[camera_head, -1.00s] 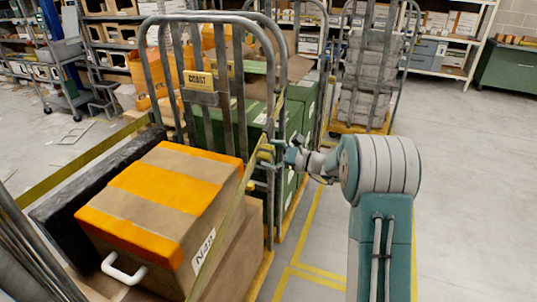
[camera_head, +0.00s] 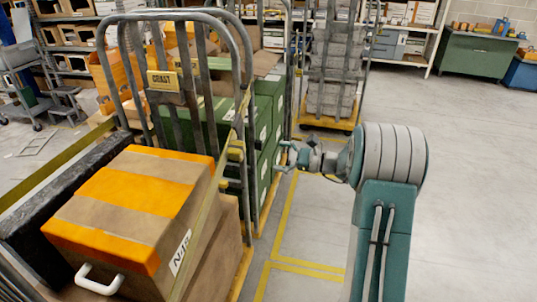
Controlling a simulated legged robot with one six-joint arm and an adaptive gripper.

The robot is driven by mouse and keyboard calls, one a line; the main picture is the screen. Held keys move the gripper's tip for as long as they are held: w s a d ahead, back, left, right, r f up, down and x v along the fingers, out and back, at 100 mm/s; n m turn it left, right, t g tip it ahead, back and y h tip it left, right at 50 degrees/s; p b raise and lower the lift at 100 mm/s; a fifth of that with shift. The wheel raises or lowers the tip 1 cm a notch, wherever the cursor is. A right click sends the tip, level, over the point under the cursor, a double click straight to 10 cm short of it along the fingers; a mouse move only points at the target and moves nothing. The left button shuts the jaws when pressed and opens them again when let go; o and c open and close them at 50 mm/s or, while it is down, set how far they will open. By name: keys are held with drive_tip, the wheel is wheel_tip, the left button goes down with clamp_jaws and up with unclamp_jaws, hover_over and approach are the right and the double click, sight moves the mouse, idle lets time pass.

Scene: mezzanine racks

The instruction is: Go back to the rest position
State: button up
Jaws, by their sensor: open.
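My gripper (camera_head: 284,157) is at the end of my teal and grey arm, in the middle of the head view. Its fingers point left, towards the side of the roll cage (camera_head: 247,75). It is open, and I see nothing between its fingers. From this view I cannot tell whether the fingertips touch the cage or are just in front of it. The arm's large rounded joint stands to the right of the gripper, over bare floor.
A cardboard box with orange bands (camera_head: 140,195) and a white handle sits in the near cage. Green crates (camera_head: 262,130) stand behind it. Another loaded cage (camera_head: 331,70) stands farther back. A green cabinet (camera_head: 475,52) is at back right. The grey floor (camera_head: 470,190) at right is clear.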

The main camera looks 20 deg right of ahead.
idle(0.4)
drive_tip(key=s+a+r+n+g+h, duration=0.25)
drive_tip(key=s+a+n+g, duration=0.2)
drive_tip(key=s+a, duration=0.25)
drive_tip(key=s+a+r+n+g+h, duration=0.25)
drive_tip(key=s+a+n, duration=0.25)
drive_tip(key=s+a, duration=0.25)
drive_tip(key=s+d+r+n+t+h, duration=0.1)
drive_tip(key=s+n+t+h, duration=0.1)
drive_tip(key=s+n+h, duration=0.7)
drive_tip(key=s+n, duration=0.2)
drive_tip(key=s, duration=0.6)
drive_tip(key=shift+s+d+h, duration=0.3)
drive_tip(key=shift+s, duration=0.1)
drive_tip(key=shift+r+n, duration=0.1)
drive_tip(key=shift+n, duration=0.15)
drive_tip(key=c, duration=0.4)
